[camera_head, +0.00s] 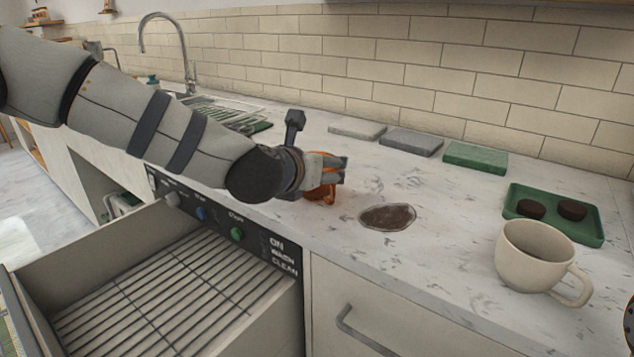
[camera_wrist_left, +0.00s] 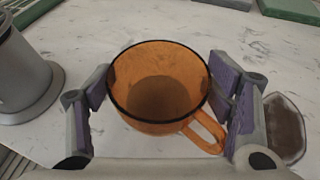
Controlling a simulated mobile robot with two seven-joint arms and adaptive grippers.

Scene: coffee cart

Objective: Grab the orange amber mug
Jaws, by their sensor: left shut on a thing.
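The orange amber mug (camera_head: 320,194) stands upright on the marble counter, partly hidden behind my left gripper in the head view. In the left wrist view the mug (camera_wrist_left: 158,98) is see-through orange, its open rim faces the camera and its handle points to the lower right. My left gripper (camera_head: 334,170) is shut on the mug, with a purple-padded finger on each side of its body. In the head view the mug appears to be at counter height.
A brown spill (camera_head: 388,217) lies right of the mug. A cream mug (camera_head: 535,255) and a green tray (camera_head: 520,196) with two dark discs stand farther right. Flat slabs (camera_head: 475,158) line the wall. A grey round-based object (camera_wrist_left: 28,85) stands left of the mug. An open drawer (camera_head: 170,290) juts out below.

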